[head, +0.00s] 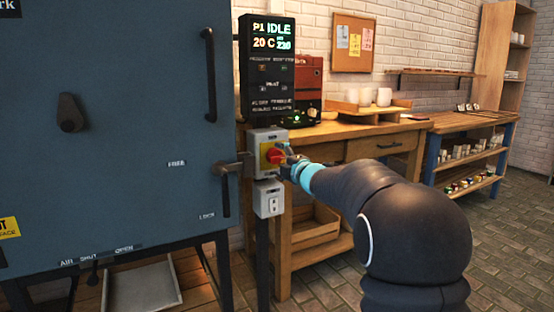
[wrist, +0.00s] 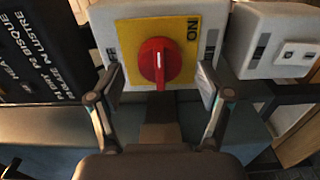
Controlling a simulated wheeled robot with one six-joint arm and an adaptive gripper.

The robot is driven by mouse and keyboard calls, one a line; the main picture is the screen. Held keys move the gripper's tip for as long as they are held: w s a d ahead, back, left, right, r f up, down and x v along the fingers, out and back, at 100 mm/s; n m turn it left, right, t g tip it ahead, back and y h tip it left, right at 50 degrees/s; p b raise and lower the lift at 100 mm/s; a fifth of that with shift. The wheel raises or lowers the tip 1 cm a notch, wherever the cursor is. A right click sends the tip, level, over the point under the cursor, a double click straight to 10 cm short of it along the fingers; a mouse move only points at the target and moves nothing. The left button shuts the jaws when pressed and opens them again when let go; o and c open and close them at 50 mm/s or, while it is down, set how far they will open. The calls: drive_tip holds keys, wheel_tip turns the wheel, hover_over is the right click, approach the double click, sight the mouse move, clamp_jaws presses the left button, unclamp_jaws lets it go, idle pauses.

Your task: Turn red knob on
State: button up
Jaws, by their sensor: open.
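The red knob (head: 275,156) sits on a yellow plate (head: 265,165) on a light grey switch box, right of the blue kiln. In the wrist view the red knob (wrist: 161,62) shows close up, centred ahead of my gripper. Its white mark runs up and down in that picture, and an ON label (wrist: 193,31) is at the plate's upper right. My gripper (wrist: 157,86) is open, with one finger at each side of the knob and visible gaps between. In the head view my gripper (head: 286,154) is right at the box and partly covers the knob's right side.
The blue kiln (head: 120,130) with handles stands left. A black display panel (head: 271,70) reading IDLE is above the switch box, and a smaller grey box (head: 269,198) is below it. A wooden table (head: 350,135) stands behind. Tiled floor is open at the right.

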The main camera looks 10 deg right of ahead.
drive_tip(key=v, duration=0.9)
drive_tip(key=shift+s, duration=0.35)
